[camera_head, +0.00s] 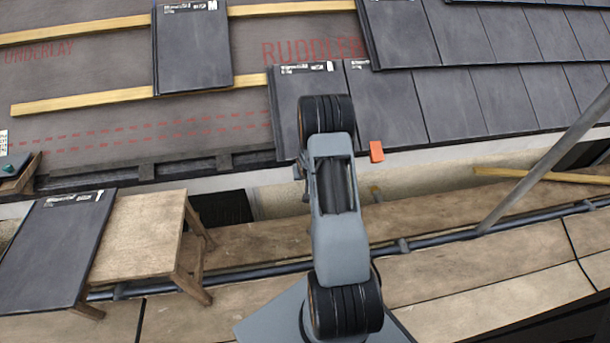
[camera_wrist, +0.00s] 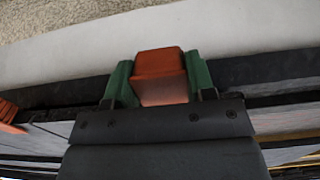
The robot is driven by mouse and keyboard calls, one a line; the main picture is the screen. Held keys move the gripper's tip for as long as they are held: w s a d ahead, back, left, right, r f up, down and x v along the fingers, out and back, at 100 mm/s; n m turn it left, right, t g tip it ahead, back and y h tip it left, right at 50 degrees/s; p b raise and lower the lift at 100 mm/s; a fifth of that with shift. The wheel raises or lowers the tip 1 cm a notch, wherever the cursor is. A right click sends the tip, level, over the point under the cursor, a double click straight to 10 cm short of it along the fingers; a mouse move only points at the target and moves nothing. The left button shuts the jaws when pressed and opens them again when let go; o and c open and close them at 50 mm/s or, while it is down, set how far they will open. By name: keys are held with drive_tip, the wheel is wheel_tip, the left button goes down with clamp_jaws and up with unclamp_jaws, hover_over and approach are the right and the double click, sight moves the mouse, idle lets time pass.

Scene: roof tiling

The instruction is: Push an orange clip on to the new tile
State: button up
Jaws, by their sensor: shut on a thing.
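My gripper (camera_wrist: 160,84) shows in the wrist view with two green fingers shut on an orange clip (camera_wrist: 160,63). The clip sits at the dark eaves edge, with the pale fascia beyond it. Whether it touches a tile I cannot tell. In the head view my arm hides the gripper and this clip. The new tile (camera_head: 285,112), dark grey with a white label, is the leftmost of the lower row, partly behind my arm. Another orange clip (camera_head: 376,151) sits on the lower tile edge just right of my arm; an orange part also shows at the wrist view's left edge (camera_wrist: 10,113).
Laid tiles (camera_head: 500,100) cover the roof to the right. A loose tile (camera_head: 192,50) lies on the battens at upper left. Another tile (camera_head: 55,250) rests on a wooden stool (camera_head: 140,240). A grey scaffold pole (camera_head: 545,165) slants up at the right.

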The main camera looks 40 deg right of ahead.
drive_tip(key=shift+w+d+r+p, duration=0.25)
drive_tip(key=shift+w+r+p, duration=0.2)
drive_tip(key=shift+p, duration=0.3)
drive_tip(key=shift+w+d+r+p, duration=0.25)
drive_tip(key=shift+w+p, duration=0.25)
drive_tip(key=shift+p, duration=0.25)
idle(1.2)
drive_tip(key=o, duration=1.4)
drive_tip(key=shift+a, duration=0.1)
drive_tip(key=shift+c, duration=0.2)
drive_tip(key=shift+p+v, duration=1.35)
drive_tip(key=shift+v, duration=2.05)
drive_tip(key=shift+s, duration=0.1)
